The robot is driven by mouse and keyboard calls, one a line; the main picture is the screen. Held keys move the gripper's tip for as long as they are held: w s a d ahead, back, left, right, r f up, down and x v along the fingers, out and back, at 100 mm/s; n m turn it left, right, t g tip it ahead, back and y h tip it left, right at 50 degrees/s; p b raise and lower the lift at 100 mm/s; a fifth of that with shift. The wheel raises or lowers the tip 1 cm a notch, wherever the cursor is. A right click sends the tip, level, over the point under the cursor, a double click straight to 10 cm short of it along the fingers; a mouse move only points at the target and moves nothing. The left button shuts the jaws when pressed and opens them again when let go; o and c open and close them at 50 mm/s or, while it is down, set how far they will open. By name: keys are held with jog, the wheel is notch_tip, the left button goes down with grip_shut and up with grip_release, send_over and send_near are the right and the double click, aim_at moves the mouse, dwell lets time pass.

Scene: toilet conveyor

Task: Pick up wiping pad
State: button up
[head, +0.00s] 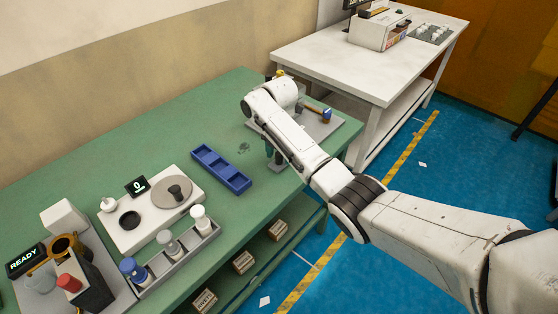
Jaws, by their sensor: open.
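I cannot clearly make out a wiping pad. A grey tray (329,130) lies at the right end of the green table, partly hidden behind my arm. A small blue and orange item (324,114) is at the tray; I cannot tell what it is. My gripper (274,156) points down at the tray's left side, mostly hidden by my forearm. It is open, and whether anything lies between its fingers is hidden. A dark smudge (243,148) marks the green tabletop left of the gripper.
A blue compartment tray (221,168) lies on the green table (215,108) left of my arm. A white device with a round plate (173,190), a grey rack (183,255) with several bottles and a READY display (25,259) stand farther left. A white table (350,60) is behind.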

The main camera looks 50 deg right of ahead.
jog(key=shift+f, duration=0.1)
jog(key=shift+c, duration=0.3)
grip_shut()
dwell(0.4)
jog(key=shift+r+b, duration=0.3)
jog(key=shift+r, duration=0.45)
jog(key=s+a+r+p, duration=0.2)
jog(key=s+r+p, duration=0.6)
jog(key=s+r, duration=0.3)
jog(key=shift+s+r, duration=0.3)
jog(key=shift+s, duration=1.15)
jog(key=shift+a, duration=0.15)
